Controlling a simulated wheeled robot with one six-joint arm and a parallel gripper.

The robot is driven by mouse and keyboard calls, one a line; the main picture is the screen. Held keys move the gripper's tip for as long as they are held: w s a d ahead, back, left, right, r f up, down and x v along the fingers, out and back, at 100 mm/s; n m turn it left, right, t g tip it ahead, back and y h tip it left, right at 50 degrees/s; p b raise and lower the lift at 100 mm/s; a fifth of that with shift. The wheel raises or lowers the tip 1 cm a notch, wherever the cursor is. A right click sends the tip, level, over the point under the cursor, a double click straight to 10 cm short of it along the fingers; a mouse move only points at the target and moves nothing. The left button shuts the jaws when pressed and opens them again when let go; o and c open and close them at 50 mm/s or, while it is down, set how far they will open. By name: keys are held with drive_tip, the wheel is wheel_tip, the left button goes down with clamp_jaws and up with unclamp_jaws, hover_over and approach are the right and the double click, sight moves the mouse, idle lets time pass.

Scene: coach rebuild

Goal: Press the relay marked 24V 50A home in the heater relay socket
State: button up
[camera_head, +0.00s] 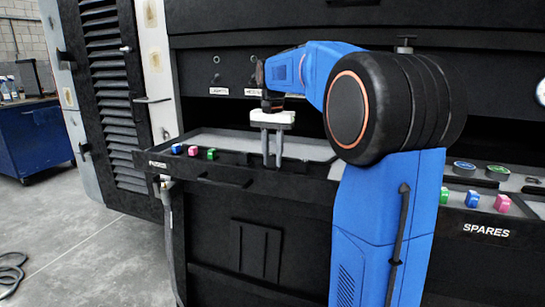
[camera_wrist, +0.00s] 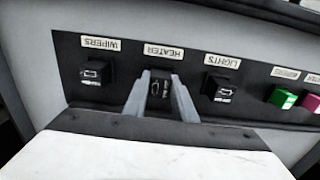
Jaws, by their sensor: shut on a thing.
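My gripper (camera_head: 266,160) points straight down at the dark strip on the ledge in the head view. In the wrist view my gripper (camera_wrist: 162,77) has one finger on each side of a black block (camera_wrist: 160,94) below the HEATER label (camera_wrist: 164,52). It is shut on this block, which I take as the relay. Its marking is too small to read as 24V 50A. The block stands in line with the heater place; the socket under it is hidden, so I cannot tell how deep it sits.
Similar black blocks stand at WIPERS (camera_wrist: 95,73) and LIGHTS (camera_wrist: 219,88), either side of my fingers. A green block (camera_wrist: 284,97) and a pink block (camera_wrist: 312,102) sit farther right. In the head view, a SPARES tray (camera_head: 486,231) holds coloured blocks at the right.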

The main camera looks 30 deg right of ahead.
sight(272, 155)
drive_tip(key=shift+f, duration=0.15)
drive_tip(key=o, duration=1.1)
drive_tip(key=o, duration=0.5)
drive_tip(key=shift+r, duration=3.5)
